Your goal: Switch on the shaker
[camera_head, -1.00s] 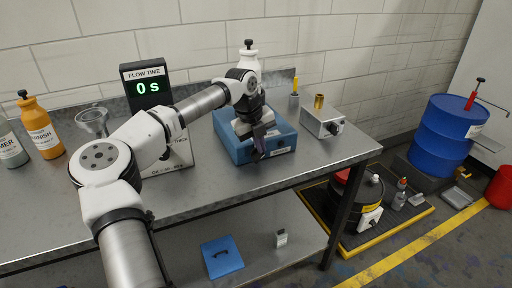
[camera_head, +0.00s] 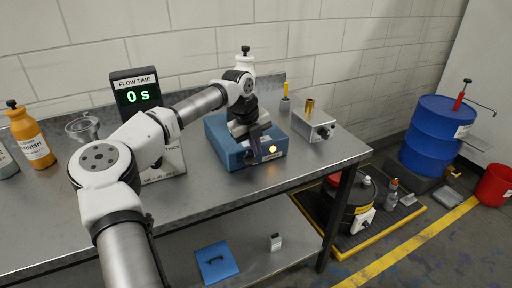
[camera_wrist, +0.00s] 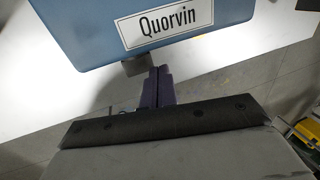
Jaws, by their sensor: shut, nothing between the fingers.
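A blue box-shaped machine (camera_head: 222,142), which looks like the shaker, stands on the steel bench. A small pale yellow round spot (camera_head: 272,149) shows bright on its front, like a lamp. In the wrist view, its blue side (camera_wrist: 90,30) carries a white "Quorvin" label (camera_wrist: 168,20), with a small dark block (camera_wrist: 136,65) at its lower edge. My gripper (camera_head: 256,154) is at the machine's front, fingers down. In the wrist view, its fingers (camera_wrist: 160,72) are together and empty, close beside the dark block. I cannot tell whether they touch it.
A grey box (camera_head: 313,126) with a black knob and brass cup is to the right on the bench. A "FLOW TIME" display (camera_head: 137,92) reads 0 s. An orange bottle (camera_head: 30,137) stands left.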

